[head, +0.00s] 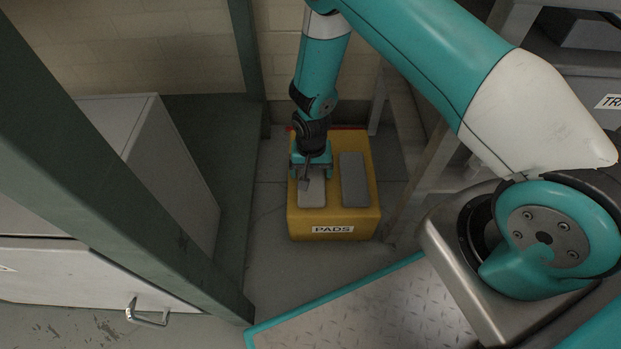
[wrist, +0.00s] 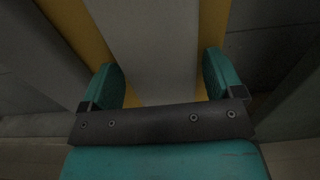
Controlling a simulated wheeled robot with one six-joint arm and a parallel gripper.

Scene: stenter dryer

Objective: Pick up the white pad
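The white pad, pale grey in this light, (head: 312,194) lies flat on the left half of the top of a yellow box (head: 334,220) labelled PADS. My gripper (head: 311,171) is over the far part of this pad, pointing down, and hides its far end. In the wrist view the two teal fingers of my gripper (wrist: 160,66) stand wide apart. The pale pad (wrist: 150,40) shows between and beyond them, with yellow strips of the box on both sides. I cannot tell the height of the fingertips over the pad.
A darker grey pad (head: 354,180) lies on the right half of the box. A green post (head: 130,170) and a pale cabinet (head: 140,150) stand at left. Grey shelving (head: 435,160) stands close at right. Grey floor (head: 270,245) is free before the box.

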